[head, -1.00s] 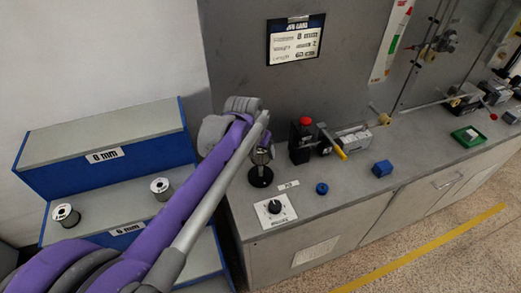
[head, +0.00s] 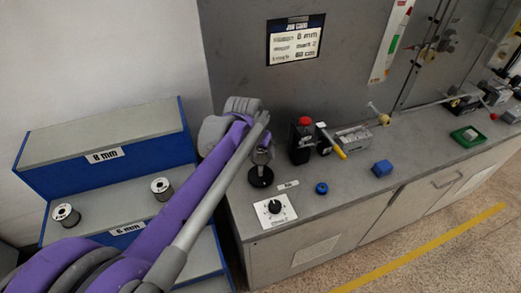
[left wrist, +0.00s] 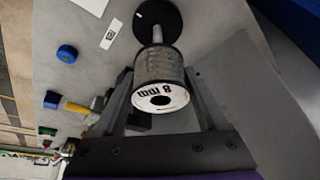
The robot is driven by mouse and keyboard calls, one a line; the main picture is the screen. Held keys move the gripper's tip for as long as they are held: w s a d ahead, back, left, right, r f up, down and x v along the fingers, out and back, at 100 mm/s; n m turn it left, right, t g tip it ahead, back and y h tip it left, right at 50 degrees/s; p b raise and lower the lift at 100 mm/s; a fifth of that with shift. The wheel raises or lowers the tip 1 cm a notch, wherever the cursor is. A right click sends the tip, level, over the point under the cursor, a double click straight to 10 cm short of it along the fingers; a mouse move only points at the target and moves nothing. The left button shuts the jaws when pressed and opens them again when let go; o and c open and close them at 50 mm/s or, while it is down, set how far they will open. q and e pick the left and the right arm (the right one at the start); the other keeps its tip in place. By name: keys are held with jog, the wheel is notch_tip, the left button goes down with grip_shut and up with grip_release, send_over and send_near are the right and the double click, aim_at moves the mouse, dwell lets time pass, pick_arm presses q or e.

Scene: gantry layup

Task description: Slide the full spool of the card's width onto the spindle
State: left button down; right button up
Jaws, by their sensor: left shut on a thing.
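The job card (head: 296,39) on the grey panel reads 8 mm. My left gripper (head: 262,141) is above the spindle's round black base (head: 260,177) at the bench's left end. In the left wrist view, my left gripper (left wrist: 158,82) is shut on a spool (left wrist: 160,68) with grey winding and a white end face marked 8 mm. The spindle's pale post (left wrist: 157,34) and black base (left wrist: 158,14) show behind the spool, in line with it. How far the post enters the spool is hidden. My right gripper is not in view.
The blue stepped rack has a bare 8 mm step (head: 105,133) and a 6 mm step with two spools (head: 66,215) (head: 161,188). A dial plate (head: 275,209), a blue ring (head: 321,188), a blue block (head: 382,168) and a red-topped black device (head: 302,140) are on the bench.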

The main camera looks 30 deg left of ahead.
aim_at(260, 175)
pick_arm(q)
jog(key=shift+f+b, duration=2.45)
jog(key=shift+f, duration=1.65)
grip_release()
jog(key=p+v, duration=0.1)
jog(key=v, duration=1)
jog(key=s+d+f+p, duration=0.1)
jog(key=s+d+f, duration=0.2)
jog(key=s, duration=0.2)
jog(key=s+d+f+p, duration=0.1)
jog(key=s+d+f, duration=0.2)
jog(key=s, duration=0.3)
jog(key=s+d+f+m+p, duration=0.1)
jog(key=s+d+f+p, duration=0.1)
jog(key=s, duration=0.4)
jog(key=shift+d+f+t, duration=0.4)
jog(key=shift+d+f, duration=0.4)
jog(key=shift+d, duration=0.2)
